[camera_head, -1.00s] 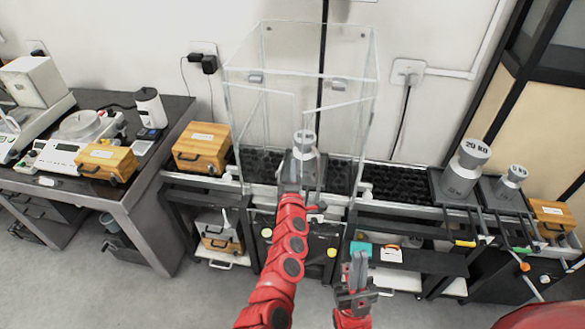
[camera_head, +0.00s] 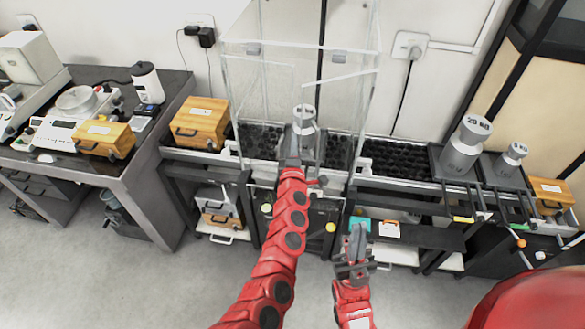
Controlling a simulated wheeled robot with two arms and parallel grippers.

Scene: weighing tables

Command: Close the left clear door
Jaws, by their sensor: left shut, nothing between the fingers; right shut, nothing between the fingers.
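The clear case (camera_head: 350,35) stands on the middle bench, with a steel weight (camera_head: 304,120) inside. The left clear door (camera_head: 262,85) is a transparent panel at the case's front left. Its edges are faint, and I cannot tell its exact angle. My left gripper (camera_head: 289,148) is shut and empty at the lower front of the case, overlapping the weight in the picture. I cannot tell whether it touches the door. My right gripper (camera_head: 356,240) is shut and empty, low in front of the bench, right of my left arm.
A wooden box (camera_head: 200,125) stands close left of the case. A roller track (camera_head: 403,160) runs right to large steel weights (camera_head: 466,145). A dark table (camera_head: 165,120) with a scale is at left. The floor (camera_head: 130,285) in front is clear.

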